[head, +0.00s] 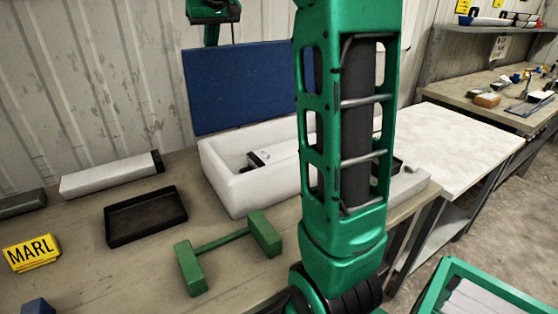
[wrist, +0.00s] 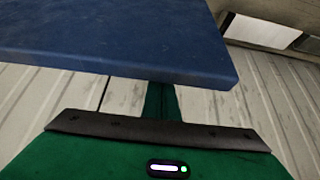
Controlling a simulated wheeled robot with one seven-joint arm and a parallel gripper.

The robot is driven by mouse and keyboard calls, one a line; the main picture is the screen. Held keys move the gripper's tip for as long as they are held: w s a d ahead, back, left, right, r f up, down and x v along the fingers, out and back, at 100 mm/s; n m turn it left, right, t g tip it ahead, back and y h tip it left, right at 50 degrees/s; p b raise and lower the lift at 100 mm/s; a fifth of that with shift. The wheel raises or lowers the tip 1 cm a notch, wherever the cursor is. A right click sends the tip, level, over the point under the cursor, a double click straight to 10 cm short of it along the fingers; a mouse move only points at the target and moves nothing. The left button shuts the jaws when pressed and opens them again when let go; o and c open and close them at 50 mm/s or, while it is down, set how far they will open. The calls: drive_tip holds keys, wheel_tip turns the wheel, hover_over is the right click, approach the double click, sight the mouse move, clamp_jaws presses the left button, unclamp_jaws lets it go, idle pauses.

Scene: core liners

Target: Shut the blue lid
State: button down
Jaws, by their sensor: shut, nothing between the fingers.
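The blue lid (head: 240,88) stands upright, open, along the back edge of a white box (head: 235,190). My arm hides part of the lid and the box. My gripper (head: 211,38) is at the lid's top edge, left of its middle, and its lower end is hidden behind the lid. In the wrist view the lid (wrist: 110,40) fills the top left and covers the tips of my shut, empty gripper (wrist: 160,98). I cannot tell if they touch.
A dark object (head: 258,158) lies inside the box. A black tray (head: 146,215), a green bar-shaped piece (head: 222,242), a long white box (head: 110,176) and a yellow MARL block (head: 32,252) are on the bench. A corrugated wall (head: 90,80) stands close behind.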

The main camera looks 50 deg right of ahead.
drive_tip(key=shift+s+a+f, duration=1.2)
drive_tip(key=shift+s, duration=3.5)
drive_tip(key=shift+s+a+f, duration=1.15)
drive_tip(key=shift+s+a, duration=0.05)
drive_tip(key=shift+s, duration=3.5)
drive_tip(key=shift+w+r, duration=1.5)
drive_tip(key=shift+r, duration=3.45)
drive_tip(key=d+v, duration=0.1)
drive_tip(key=v, duration=0.9)
drive_tip(key=s+f+m+g, duration=0.15)
drive_tip(key=s+f, duration=0.25)
drive_tip(key=f, duration=0.7)
drive_tip(key=s+f+m+g, duration=0.1)
drive_tip(key=s+f+g, duration=0.15)
drive_tip(key=f, duration=0.85)
drive_tip(key=s+a+f+m+g+y, duration=0.1)
drive_tip(key=s+a+f+g, duration=0.1)
drive_tip(key=s+f, duration=1.2)
wheel_tip(320, 180, down, 5)
drive_tip(key=shift+s+a+r+y, duration=0.2)
drive_tip(key=shift+a+y, duration=0.1)
drive_tip(key=shift+y, duration=0.1)
drive_tip(key=shift+s, duration=0.1)
